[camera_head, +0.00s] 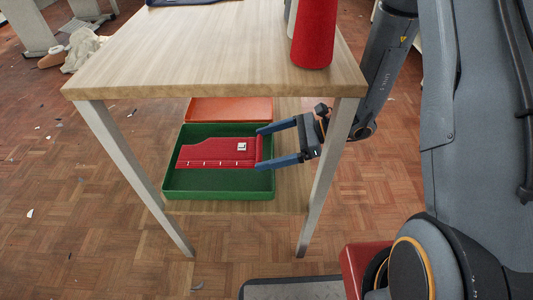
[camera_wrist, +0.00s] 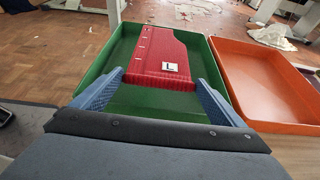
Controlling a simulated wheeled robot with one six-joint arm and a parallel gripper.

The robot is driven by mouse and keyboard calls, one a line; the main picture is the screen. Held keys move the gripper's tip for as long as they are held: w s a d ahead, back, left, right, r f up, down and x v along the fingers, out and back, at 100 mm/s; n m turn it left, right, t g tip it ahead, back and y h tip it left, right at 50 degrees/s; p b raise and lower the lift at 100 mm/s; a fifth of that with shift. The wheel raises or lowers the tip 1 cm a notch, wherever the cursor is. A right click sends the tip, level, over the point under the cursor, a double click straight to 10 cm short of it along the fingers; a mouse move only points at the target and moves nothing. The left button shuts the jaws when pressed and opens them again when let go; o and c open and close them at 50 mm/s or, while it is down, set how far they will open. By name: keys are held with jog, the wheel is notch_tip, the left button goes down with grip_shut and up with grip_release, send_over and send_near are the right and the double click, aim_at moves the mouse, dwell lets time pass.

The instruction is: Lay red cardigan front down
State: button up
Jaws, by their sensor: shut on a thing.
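The red cardigan front (camera_head: 210,153) is a flat knitted panel with a row of small pale marks along one long edge and a white label reading "L". It is inside the outline of the green tray (camera_head: 218,193) on the lower shelf; I cannot tell whether it rests on the tray floor or hangs just above. My gripper (camera_head: 257,148) reaches in from the right under the tabletop, its two blue fingers shut on the panel's near end. The wrist view shows the panel (camera_wrist: 160,48) stretching away between the fingers, with green floor visible around it.
An orange tray (camera_head: 230,109) stands beside the green one; it also shows in the wrist view (camera_wrist: 265,88). The wooden tabletop (camera_head: 200,40) lies above, with a metal leg (camera_head: 325,180) close to my gripper. A red cone-like object (camera_head: 314,35) stands on top.

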aim_at(267, 156)
jog(key=shift+f+b, duration=0.35)
jog(key=shift+f, duration=1.25)
jog(key=shift+s+f, duration=0.1)
jog(key=shift+f, duration=0.2)
jog(key=o, duration=0.8)
jog(key=shift+r, duration=0.55)
jog(key=p+v, duration=0.3)
jog(key=v, duration=0.9)
jog(key=shift+r+p, duration=0.2)
jog(key=shift+p, duration=0.2)
